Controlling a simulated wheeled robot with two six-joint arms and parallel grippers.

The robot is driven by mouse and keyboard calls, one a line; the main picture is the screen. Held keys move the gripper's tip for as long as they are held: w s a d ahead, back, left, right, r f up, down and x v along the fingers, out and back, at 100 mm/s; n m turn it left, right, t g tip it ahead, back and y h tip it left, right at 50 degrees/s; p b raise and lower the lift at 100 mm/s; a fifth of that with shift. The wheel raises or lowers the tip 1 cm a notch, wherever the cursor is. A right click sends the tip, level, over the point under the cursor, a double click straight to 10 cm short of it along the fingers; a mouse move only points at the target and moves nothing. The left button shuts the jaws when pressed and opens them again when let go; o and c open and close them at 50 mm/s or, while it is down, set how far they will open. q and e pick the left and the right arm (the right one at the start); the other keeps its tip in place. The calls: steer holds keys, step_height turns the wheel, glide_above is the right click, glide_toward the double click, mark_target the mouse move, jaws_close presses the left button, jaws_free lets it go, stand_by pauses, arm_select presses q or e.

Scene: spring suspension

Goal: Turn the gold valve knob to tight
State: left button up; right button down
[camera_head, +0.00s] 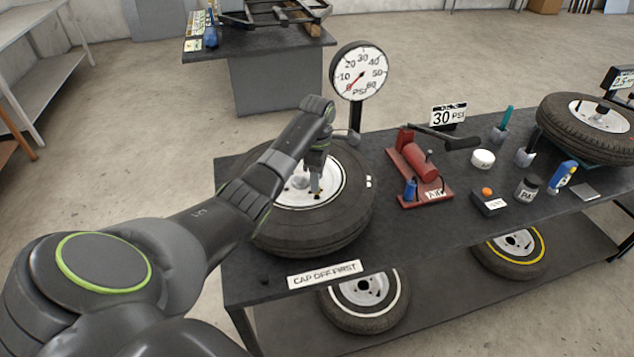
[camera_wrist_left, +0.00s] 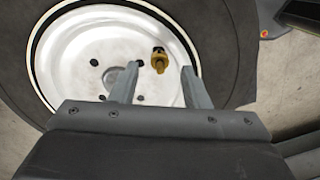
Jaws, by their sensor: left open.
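The gold valve knob (camera_wrist_left: 159,61) stands on the white rim of the tire (camera_wrist_left: 105,50) in the left wrist view. The tire (camera_head: 345,215) lies flat on the dark bench in the head view. My left gripper (camera_head: 315,188) points down over the rim, and its fingers mostly hide the knob there. In the left wrist view my left gripper (camera_wrist_left: 160,78) is open, with one finger on each side of the knob and visible gaps to it. I cannot tell how deep the fingertips reach. My right gripper is in neither view.
A pressure gauge (camera_head: 359,72) stands behind the tire. A red air pump (camera_head: 421,163) stands right of it on the bench. A "CAP OFF FIRST" label (camera_head: 325,274) is on the front edge. A second tire (camera_head: 580,128) lies at the right end.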

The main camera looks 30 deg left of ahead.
arm_select(q)
steer(key=shift+f, duration=1.25)
jaws_close()
steer(key=shift+r, duration=0.1)
